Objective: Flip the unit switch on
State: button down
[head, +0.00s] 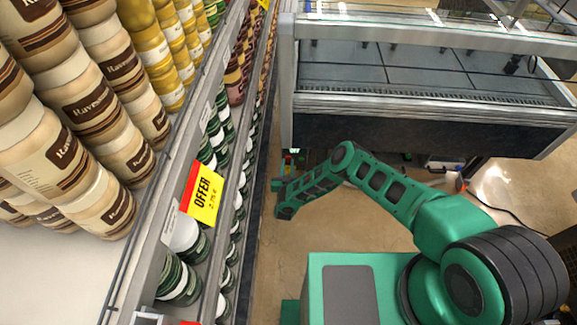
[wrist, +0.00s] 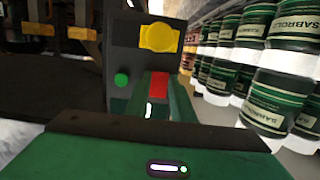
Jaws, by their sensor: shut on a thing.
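A dark grey unit panel (wrist: 140,62) stands upright in the wrist view, facing me. It carries a yellow knob (wrist: 160,38), a round green button (wrist: 122,79) and a red switch (wrist: 158,84) below the knob. My gripper (wrist: 157,100) reaches up to the panel, and its green fingers are shut around the red switch. The fingers hide the lower part of the switch, so I cannot tell its on or off position. In the head view my arm reaches down beside the freezer, and the panel is small and mostly hidden there.
A shelf rack (head: 172,165) with jars stands close on the left in the head view. A freezer cabinet (head: 420,132) is at the upper right. Jars (wrist: 270,100) stand close right of my gripper in the wrist view. Open floor (head: 345,235) lies between rack and arm.

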jog(key=c, duration=1.5)
grip_release()
jog(key=shift+s, duration=0.1)
jog(key=shift+s, duration=0.15)
jog(key=s, duration=0.7)
jog(key=s+r, duration=0.1)
jog(key=s, duration=0.2)
jog(key=shift+s+a+r, duration=0.1)
jog(key=shift+s+a, duration=0.1)
jog(key=shift+s, duration=0.1)
